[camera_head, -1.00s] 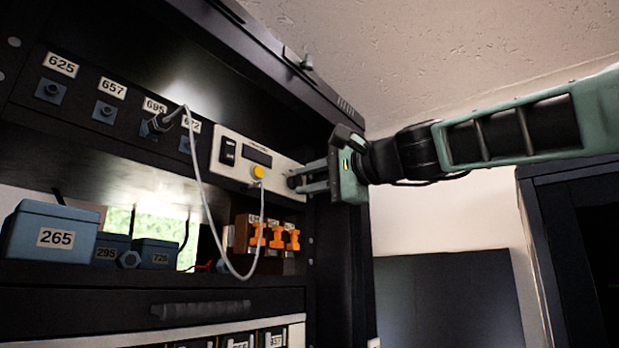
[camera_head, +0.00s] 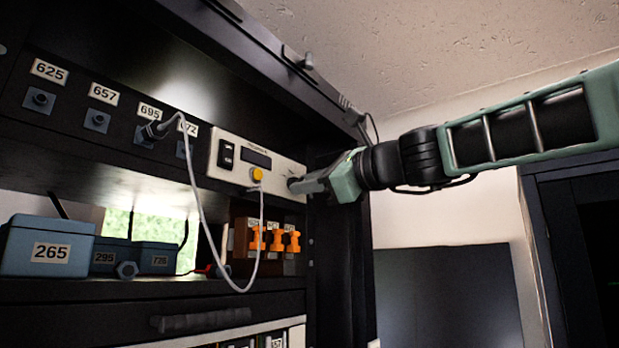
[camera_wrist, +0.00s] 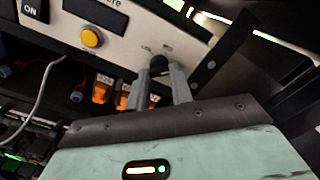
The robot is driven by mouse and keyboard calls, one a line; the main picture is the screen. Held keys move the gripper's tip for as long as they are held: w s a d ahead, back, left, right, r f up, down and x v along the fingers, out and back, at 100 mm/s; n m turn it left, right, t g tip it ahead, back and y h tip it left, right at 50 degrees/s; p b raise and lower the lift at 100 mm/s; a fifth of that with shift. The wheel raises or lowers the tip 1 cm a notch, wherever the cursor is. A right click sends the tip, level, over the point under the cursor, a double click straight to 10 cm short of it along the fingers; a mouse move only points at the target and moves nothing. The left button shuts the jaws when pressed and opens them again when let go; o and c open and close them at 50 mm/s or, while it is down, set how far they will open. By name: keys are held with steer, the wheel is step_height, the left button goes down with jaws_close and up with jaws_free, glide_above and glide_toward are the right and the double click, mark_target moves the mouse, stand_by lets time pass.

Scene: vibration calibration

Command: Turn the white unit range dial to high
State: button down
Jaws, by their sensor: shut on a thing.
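The white unit (camera_head: 228,158) is mounted in the black rack, with a black switch, a dark display and a yellow button on its face. Its dark range dial (camera_wrist: 159,63) is at the right end of the face, between my fingertips in the wrist view. Small labels above the dial are too blurred to read fully. My gripper (camera_head: 298,186) comes in from the right and is shut on the dial; in the wrist view its fingers (camera_wrist: 162,82) sit either side of it. The dial is mostly hidden by the fingers in the head view.
A grey cable (camera_head: 197,195) runs from the socket marked 695 to the white unit and hangs in a loop. Orange clips (camera_head: 277,239) sit below the unit. Blue boxes (camera_head: 47,249) stand on the shelf at left. The rack's right post is close beside my gripper.

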steer(key=shift+f+m, duration=0.1)
steer(key=shift+m, duration=0.9)
steer(key=shift+p, duration=0.3)
steer(key=c, duration=1.2)
jaws_free()
steer(key=shift+c, duration=0.2)
steer(key=shift+d, duration=0.1)
steer(key=b+v, duration=0.6)
steer(key=v, duration=1.1)
steer(key=shift+s+d, duration=0.1)
steer(key=shift+s, duration=0.05)
